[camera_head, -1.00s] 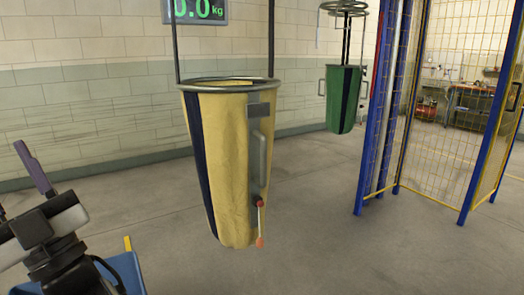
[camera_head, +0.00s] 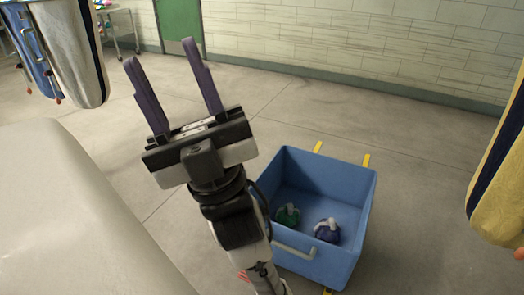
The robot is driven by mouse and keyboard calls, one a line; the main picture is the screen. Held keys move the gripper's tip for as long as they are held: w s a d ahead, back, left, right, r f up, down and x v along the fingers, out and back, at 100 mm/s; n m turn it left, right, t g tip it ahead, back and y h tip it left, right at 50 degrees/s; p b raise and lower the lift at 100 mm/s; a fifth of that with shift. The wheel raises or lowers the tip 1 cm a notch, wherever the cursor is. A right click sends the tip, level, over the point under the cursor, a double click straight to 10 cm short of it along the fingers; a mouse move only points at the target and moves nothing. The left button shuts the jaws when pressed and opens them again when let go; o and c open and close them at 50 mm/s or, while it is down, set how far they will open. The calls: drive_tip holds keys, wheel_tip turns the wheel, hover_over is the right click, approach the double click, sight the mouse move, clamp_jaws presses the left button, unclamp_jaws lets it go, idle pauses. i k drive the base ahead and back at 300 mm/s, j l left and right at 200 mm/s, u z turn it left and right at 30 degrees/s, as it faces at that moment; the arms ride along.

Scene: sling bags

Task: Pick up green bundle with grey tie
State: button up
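A green bundle with a light grey tie on top (camera_head: 287,216) lies in the blue bin (camera_head: 365,205). It rests on the bin floor, at the left of a purple-blue bundle (camera_head: 327,232) with a pale grey tie. My gripper (camera_head: 160,57) is raised up and left of the bin, with its two dark purple fingers wide apart and nothing between them. It is clear of the green bundle. Part of the bin's left wall is hidden by my arm.
Yellow strips (camera_head: 318,147) show beside the bin on the grey floor. A yellow and dark blue hanging bag (camera_head: 497,185) is at the right edge. Blue and cream hanging bags (camera_head: 78,55) are at the upper left. The floor behind the bin is clear.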

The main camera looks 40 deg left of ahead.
sight(287, 215)
drive_tip(key=u, duration=1)
